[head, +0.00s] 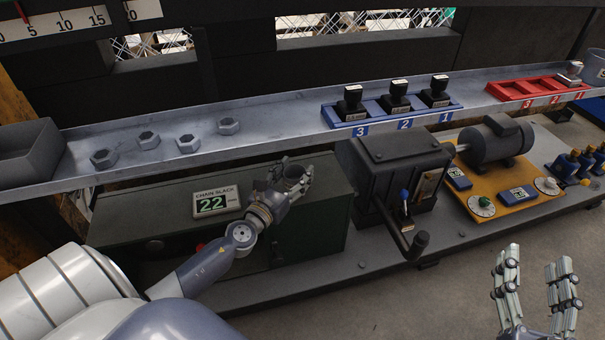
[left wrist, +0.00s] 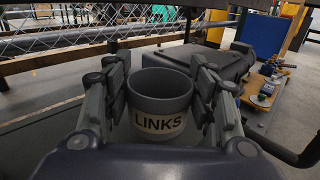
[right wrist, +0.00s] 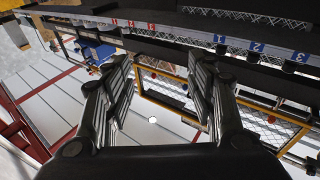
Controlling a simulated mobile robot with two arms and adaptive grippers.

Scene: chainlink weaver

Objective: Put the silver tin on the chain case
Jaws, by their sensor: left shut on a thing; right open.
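A grey tin labelled LINKS (left wrist: 162,105) stands upright between the fingers of my left gripper (left wrist: 162,90); it fits the silver tin. In the head view the left gripper (head: 290,182) is shut on the tin (head: 295,172), mostly hidden by the fingers. They are over the right part of the dark green chain case (head: 150,207), which carries a CHAIN SLACK display (head: 216,202) reading 22. I cannot tell whether the tin's base touches the case. My right gripper (head: 537,290) is open and empty at lower right; its fingers (right wrist: 160,100) are spread in the right wrist view.
A metal shelf (head: 270,105) above holds several hex nuts (head: 188,143), a blue tray (head: 392,112) with black stamps and a red tray (head: 535,88). Right of the case are a dark gearbox with a crank (head: 405,175) and a motor (head: 497,142). A grey bucket (head: 596,66) is far right.

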